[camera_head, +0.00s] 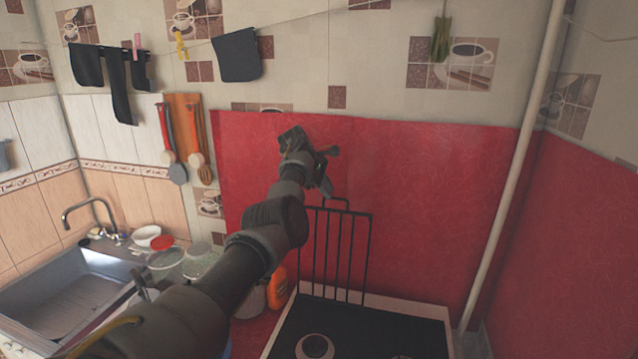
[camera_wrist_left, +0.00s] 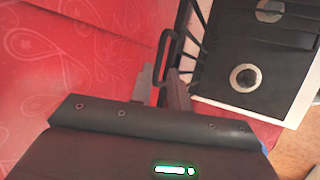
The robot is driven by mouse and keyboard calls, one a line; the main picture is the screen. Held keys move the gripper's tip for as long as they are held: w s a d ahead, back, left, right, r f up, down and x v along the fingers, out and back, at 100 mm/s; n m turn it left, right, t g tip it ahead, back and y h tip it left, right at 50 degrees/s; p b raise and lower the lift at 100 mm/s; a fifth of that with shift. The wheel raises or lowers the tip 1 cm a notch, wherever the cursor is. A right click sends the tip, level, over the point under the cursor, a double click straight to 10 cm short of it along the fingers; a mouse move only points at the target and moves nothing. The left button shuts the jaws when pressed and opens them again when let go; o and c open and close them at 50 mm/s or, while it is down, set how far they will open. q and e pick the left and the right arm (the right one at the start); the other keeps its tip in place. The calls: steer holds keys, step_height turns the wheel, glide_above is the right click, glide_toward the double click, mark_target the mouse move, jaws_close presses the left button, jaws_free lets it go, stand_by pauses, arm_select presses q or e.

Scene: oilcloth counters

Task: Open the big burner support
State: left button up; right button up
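The big burner support (camera_head: 339,255) is a black barred rack. It stands upright at the back of the stove, near the red wall. A small handle loop tops it; the loop also shows in the left wrist view (camera_wrist_left: 166,48), by the fingertips. My left gripper (camera_head: 328,167) is at the rack's top, its two fingers apart. In the left wrist view the fingers (camera_wrist_left: 160,88) show a gap, with the loop's near end close to it. I cannot tell whether they touch the loop. My right gripper is in neither view.
The stove's black top (camera_head: 365,332) has a round burner (camera_head: 315,346) in front of the rack. A sink (camera_head: 70,300), bowls and an orange bottle (camera_head: 277,288) stand to the left. A pale pipe (camera_head: 510,180) runs up the wall at right.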

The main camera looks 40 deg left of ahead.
arm_select(q)
steer(key=b+v, duration=0.2)
steer(key=v, duration=0.4)
steer(key=shift+s+r, duration=0.2)
steer(key=shift+r, duration=0.15)
steer(key=shift+a, duration=0.15)
